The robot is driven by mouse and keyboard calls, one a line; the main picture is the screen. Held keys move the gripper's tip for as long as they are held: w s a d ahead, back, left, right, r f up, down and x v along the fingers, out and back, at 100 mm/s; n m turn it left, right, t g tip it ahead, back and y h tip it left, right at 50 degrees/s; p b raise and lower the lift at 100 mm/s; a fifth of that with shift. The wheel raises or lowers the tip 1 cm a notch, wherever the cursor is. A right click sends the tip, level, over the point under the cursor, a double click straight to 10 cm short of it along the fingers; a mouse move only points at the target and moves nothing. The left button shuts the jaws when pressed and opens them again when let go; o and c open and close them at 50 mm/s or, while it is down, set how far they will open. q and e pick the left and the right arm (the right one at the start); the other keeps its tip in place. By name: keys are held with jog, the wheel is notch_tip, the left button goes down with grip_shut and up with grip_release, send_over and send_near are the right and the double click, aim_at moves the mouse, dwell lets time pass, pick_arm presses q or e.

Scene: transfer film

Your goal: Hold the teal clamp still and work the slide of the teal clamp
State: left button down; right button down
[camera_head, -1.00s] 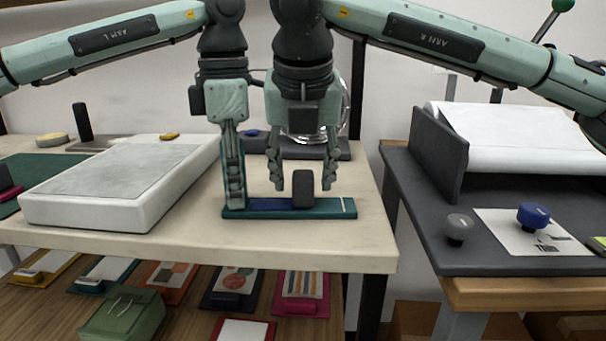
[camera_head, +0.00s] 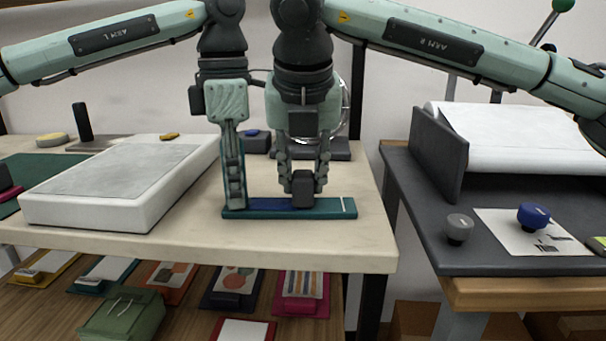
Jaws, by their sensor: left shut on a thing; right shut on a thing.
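The teal clamp (camera_head: 333,211) lies on the pale table, a long flat base with a white line near its right end and a blue strip along its middle. An upright teal part stands at its left end, mostly hidden by my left gripper (camera_head: 235,200). My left gripper points down and is shut on this upright part. The dark grey slide block (camera_head: 302,190) stands on the base, right of the middle. My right gripper (camera_head: 303,189) points down and is shut on the slide block, one finger on each side.
A white box-shaped screen frame (camera_head: 140,219) lies left of the clamp. The table's front edge (camera_head: 340,256) is close in front of the clamp. A dark side table (camera_head: 400,180) with a white roll, a grey knob (camera_head: 459,228) and a blue knob (camera_head: 534,214) stands at the right.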

jog(key=d, duration=0.5)
jog(key=shift+d, duration=0.2)
jog(key=c, duration=1.2)
grip_release()
jog(key=shift+r, duration=0.1)
jog(key=v, duration=1.2)
jog(key=shift+s+a, duration=0.1)
pick_arm(q)
jog(key=c, duration=1.1)
grip_release()
